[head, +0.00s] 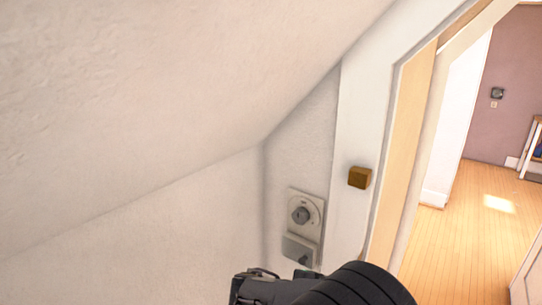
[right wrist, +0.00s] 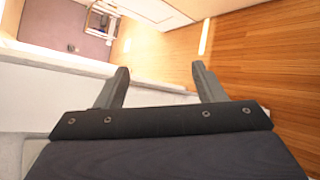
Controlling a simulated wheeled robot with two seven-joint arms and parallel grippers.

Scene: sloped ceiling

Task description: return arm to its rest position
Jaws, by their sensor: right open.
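My right gripper (right wrist: 160,70) is open in the right wrist view, its two grey fingers apart with nothing between them. Beyond the fingers are a white ledge and the wooden floor. In the head view, a dark arm part of mine shows at the bottom edge, just below the wall switches. The fingers cannot be made out there. My left gripper is in neither view.
A dial switch (head: 303,212) and a lower switch plate (head: 300,250) sit on the wall under the sloped ceiling (head: 150,90). A brown block (head: 359,177) is on the white door frame (head: 365,110). The wooden floor (head: 465,240) beyond the doorway is clear.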

